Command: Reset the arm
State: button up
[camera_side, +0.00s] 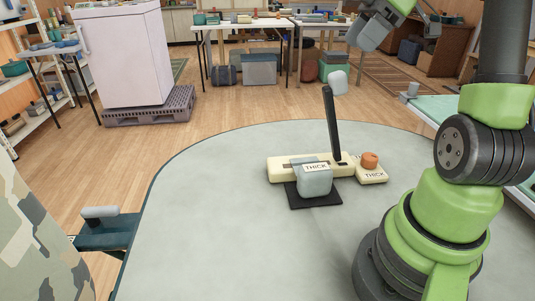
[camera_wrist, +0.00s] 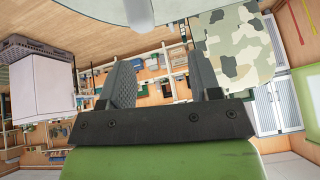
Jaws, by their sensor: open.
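My gripper (camera_wrist: 162,80) is open in the wrist view, with nothing between its two dark fingers. In the side view, part of my green and grey arm end shows at the top right, above and apart from the table, cut off by the frame's edge. A cream fixture (camera_side: 280,165) stands on the round table. A grey block (camera_side: 314,180) labelled THICK is at its front, over a black square base (camera_side: 318,199). A dark rod (camera_side: 331,125) rises from the fixture, tilted slightly. A pale rounded block (camera_side: 339,82) appears near its top; I cannot tell whether they touch.
An orange knob (camera_side: 370,160) sits on a cream piece (camera_side: 372,175), also labelled THICK. The round grey table (camera_side: 220,230) is clear at left and front. A camouflage-covered shape (camera_side: 40,235) stands at lower left. A white cabinet (camera_side: 123,55) and cluttered benches are behind.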

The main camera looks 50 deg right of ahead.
jog(key=s+a+m+t+h, duration=0.1)
jog(key=s+a+m, duration=0.1)
jog(key=a+m, duration=0.2)
jog(key=s+a+m+t+h, duration=0.1)
jog(key=s+a+m, duration=0.2)
jog(key=a, duration=0.7)
jog(key=s+a+m+h, duration=0.1)
jog(key=s+a+m, duration=0.1)
jog(key=a+m, duration=0.2)
jog(key=a, duration=0.3)
jog(key=shift+s+a+m+t, duration=0.2)
jog(key=shift+s+m+t, duration=0.1)
jog(key=shift+s+t, duration=0.1)
